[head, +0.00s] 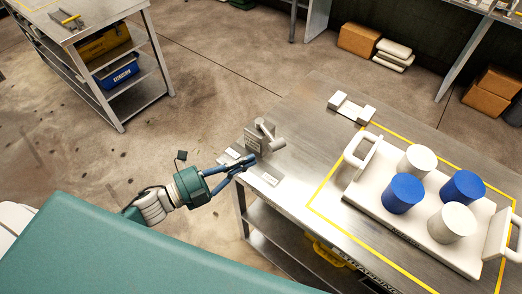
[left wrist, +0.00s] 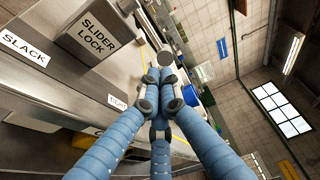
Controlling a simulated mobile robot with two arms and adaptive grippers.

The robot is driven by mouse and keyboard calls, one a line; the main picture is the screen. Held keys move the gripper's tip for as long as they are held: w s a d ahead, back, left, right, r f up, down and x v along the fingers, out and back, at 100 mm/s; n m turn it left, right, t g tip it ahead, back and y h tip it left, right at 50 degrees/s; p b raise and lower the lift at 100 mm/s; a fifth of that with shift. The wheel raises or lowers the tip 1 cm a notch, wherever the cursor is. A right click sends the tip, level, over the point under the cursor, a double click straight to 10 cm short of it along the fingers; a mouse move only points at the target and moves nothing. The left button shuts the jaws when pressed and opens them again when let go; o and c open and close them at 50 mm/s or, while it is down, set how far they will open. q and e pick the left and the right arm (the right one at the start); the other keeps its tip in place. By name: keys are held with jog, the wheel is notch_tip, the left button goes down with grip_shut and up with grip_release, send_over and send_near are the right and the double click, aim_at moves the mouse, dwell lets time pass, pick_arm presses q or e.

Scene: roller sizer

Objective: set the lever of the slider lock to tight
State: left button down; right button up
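The slider lock is a grey block (head: 254,138) near the left corner of the steel table; its "SLIDER LOCK" face (left wrist: 95,35) fills the upper left of the left wrist view. Its grey lever (head: 268,132) ends in a thick cylindrical handle (head: 277,144), leaning toward the right in the head view. A "SLACK" label (left wrist: 25,48) is on the left and a "TIGHT" label (left wrist: 117,101) on the right. My left gripper (head: 249,160) has its blue fingers drawn together, empty, in front of the block and short of the handle. The fingertips (left wrist: 160,74) also show in the left wrist view.
A white tray (head: 365,200) with blue and white cylinders stands on the table inside a yellow outline. A small white bracket (head: 351,108) lies at the table's back edge. Bare steel lies between the lock and the tray. A shelf unit (head: 122,107) stands at the upper left.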

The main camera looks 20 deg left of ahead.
aim_at(271, 151)
pick_arm(q)
jog(key=p+x, duration=0.1)
jog(key=x, duration=0.3)
jog(key=shift+w+d, duration=0.2)
jog(key=shift+w+d+n+t+y+p, duration=0.25)
jog(key=shift+d+n+t+y+p, duration=0.2)
jog(key=shift+d+n+t+y, duration=0.2)
jog(key=shift+w+d, duration=0.25)
jog(key=shift+d, duration=0.15)
jog(key=shift+a, duration=0.1)
